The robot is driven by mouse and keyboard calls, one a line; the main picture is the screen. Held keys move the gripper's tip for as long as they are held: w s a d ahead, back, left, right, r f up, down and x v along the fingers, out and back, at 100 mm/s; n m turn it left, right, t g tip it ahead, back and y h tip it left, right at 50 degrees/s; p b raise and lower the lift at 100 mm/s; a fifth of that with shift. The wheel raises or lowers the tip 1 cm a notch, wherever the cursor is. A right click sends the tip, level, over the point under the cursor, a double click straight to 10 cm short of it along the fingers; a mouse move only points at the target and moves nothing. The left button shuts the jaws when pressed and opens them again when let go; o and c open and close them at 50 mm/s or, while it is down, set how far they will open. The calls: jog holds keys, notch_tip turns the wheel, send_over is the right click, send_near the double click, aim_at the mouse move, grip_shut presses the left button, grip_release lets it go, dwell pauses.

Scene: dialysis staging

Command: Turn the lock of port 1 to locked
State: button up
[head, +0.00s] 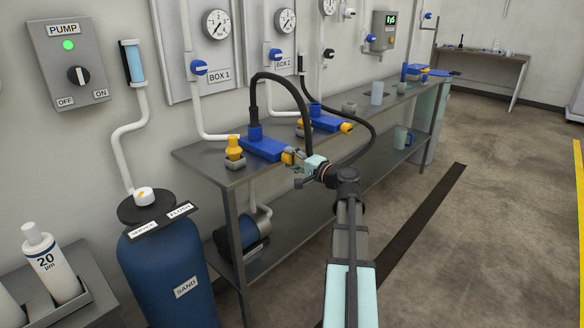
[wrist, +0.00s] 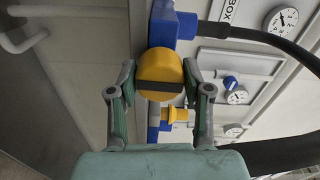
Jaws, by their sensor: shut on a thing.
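The nearer blue port block (head: 264,148) lies on the metal bench below BOX 1, with a black hose rising from it. No port number is readable, so I cannot tell it is port 1 by label. Its yellow lock knob (head: 288,157) faces my gripper (head: 299,160). In the wrist view the round yellow knob (wrist: 157,66) has a dark bar across its face. My gripper (wrist: 159,84) has one finger on each side of the knob and is shut on it. The knob's lock marking is not readable.
A second blue block (head: 325,122) with a yellow knob (head: 346,128) sits farther along the bench (head: 205,158). A yellow cap (head: 234,148) stands on a small grey base left of the nearer block. A black hose arches close above my gripper. The floor at right is clear.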

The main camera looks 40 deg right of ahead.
jog(key=shift+n, duration=0.3)
jog(key=o, duration=1.2)
jog(key=shift+c, duration=0.2)
jog(key=shift+s, duration=0.1)
jog(key=s+d, duration=0.1)
jog(key=s, duration=1)
jog(key=shift+s+d, duration=0.3)
jog(key=shift+d, duration=0.05)
